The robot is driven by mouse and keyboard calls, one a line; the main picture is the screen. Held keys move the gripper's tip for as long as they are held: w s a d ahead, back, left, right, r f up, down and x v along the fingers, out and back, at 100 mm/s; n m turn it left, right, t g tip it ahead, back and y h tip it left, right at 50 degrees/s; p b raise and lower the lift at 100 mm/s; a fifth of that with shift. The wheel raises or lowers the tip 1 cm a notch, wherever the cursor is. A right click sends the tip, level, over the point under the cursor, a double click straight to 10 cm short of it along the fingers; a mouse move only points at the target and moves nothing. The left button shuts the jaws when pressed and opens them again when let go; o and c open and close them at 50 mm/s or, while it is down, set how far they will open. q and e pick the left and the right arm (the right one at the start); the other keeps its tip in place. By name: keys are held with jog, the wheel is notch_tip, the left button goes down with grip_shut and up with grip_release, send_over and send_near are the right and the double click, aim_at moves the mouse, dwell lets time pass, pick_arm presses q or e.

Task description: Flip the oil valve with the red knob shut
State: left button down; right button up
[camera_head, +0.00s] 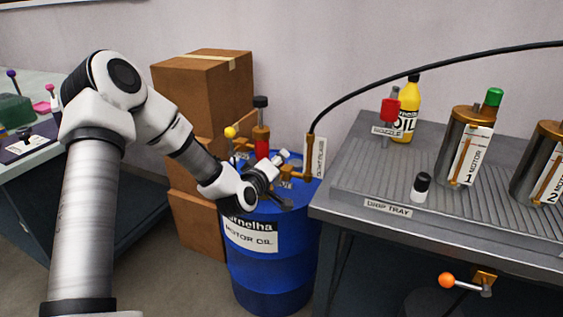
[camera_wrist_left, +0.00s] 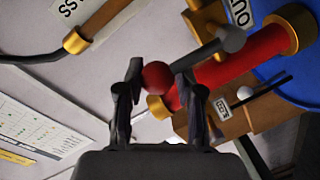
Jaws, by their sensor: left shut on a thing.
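The red knob (camera_wrist_left: 157,76) is a round ball between the two fingers of my left gripper (camera_wrist_left: 155,88), which is shut on it. A grey lever (camera_wrist_left: 207,50) shows just beyond the knob, beside a red cylinder (camera_wrist_left: 225,72) with brass ends. In the head view my left gripper (camera_head: 283,180) is over the top of the blue oil drum (camera_head: 270,265), beside brass fittings (camera_head: 297,178). My right gripper is not in view.
A yellow ball (camera_head: 230,132) sticks up left of the red cylinder. A black hose (camera_head: 370,88) arches rightward from the fittings. A metal bench with a drip tray (camera_head: 365,180) stands close on the right. Cardboard boxes (camera_head: 205,95) are stacked behind the drum.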

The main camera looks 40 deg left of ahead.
pick_arm(q)
jog(key=shift+s+f+n, duration=0.2)
jog(key=shift+f+n, duration=0.2)
jog(key=shift+f, duration=0.05)
jog(key=shift+a, duration=0.1)
jog(key=c, duration=0.7)
grip_release()
jog(key=shift+w, duration=0.15)
jog(key=shift+r, duration=0.2)
jog(key=v, duration=1.2)
